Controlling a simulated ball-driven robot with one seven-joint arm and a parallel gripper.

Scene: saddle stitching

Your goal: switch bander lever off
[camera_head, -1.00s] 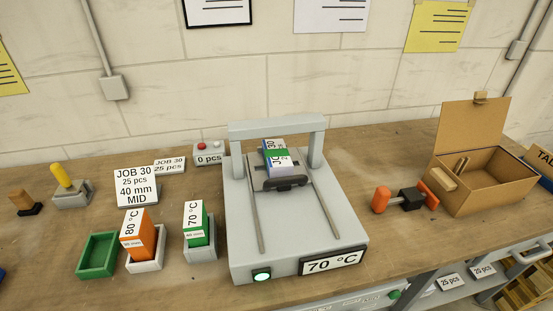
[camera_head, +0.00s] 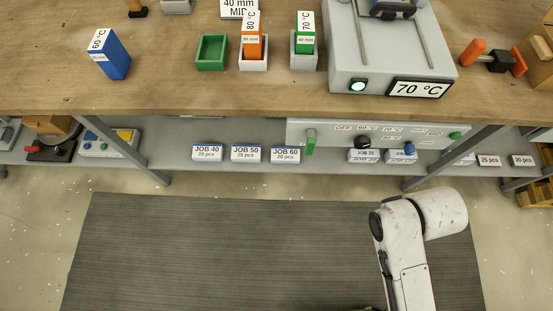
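The grey bander (camera_head: 345,75) stands on the bench at the upper right, cut off by the top edge. Its display (camera_head: 420,88) reads 70 °C and its round lamp (camera_head: 358,86) glows green. Under the bench front is a pale control panel (camera_head: 335,130). A green lever (camera_head: 310,142) hangs down at the panel's left end; I take it as the bander lever, though no label on it is readable. A black knob (camera_head: 363,143) sits below a scale marked OFF and temperatures. My pale arm shows at the lower right; my gripper is out of view.
A blue 60 °C box (camera_head: 108,54), a green tray (camera_head: 212,52), and orange (camera_head: 252,45) and green (camera_head: 305,45) boxes in holders stand on the bench. Labelled stacks (camera_head: 246,153) lie on the shelf below. The dark floor mat (camera_head: 220,250) is clear left of my arm.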

